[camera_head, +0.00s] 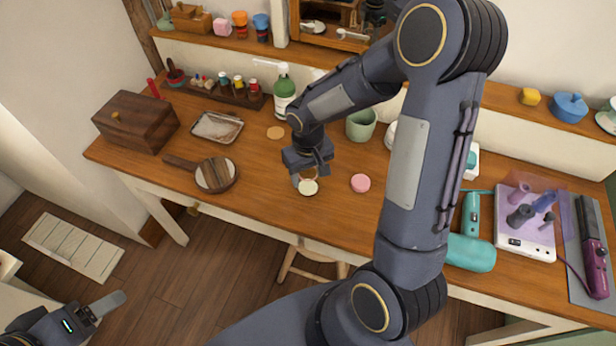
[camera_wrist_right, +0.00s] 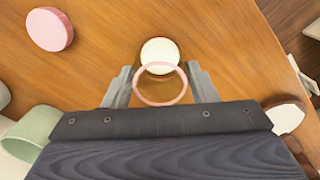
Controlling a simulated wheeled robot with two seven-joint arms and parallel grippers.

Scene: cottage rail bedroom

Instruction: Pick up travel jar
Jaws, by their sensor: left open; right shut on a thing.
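My right gripper (camera_head: 308,168) is low over the middle of the table, fingers pointing down, and it is shut on a small jar with a pink ring-shaped rim. In the right wrist view the pink rim (camera_wrist_right: 160,101) lies between the two fingertips (camera_wrist_right: 160,86), with wood colour showing inside the ring. A cream-white disc (camera_head: 308,188) is just beside the held jar; it also shows in the right wrist view (camera_wrist_right: 159,50). Whether the jar touches the table is unclear. My left gripper (camera_head: 112,308) is open and empty, off the table at lower left.
A pink round container (camera_head: 360,183) stands to the right, and a green cup (camera_head: 361,125) and pump bottle (camera_head: 284,95) stand behind. A hand mirror (camera_head: 216,174), tray (camera_head: 217,126) and wooden box (camera_head: 136,122) are left. A teal hair dryer (camera_head: 470,250) lies right.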

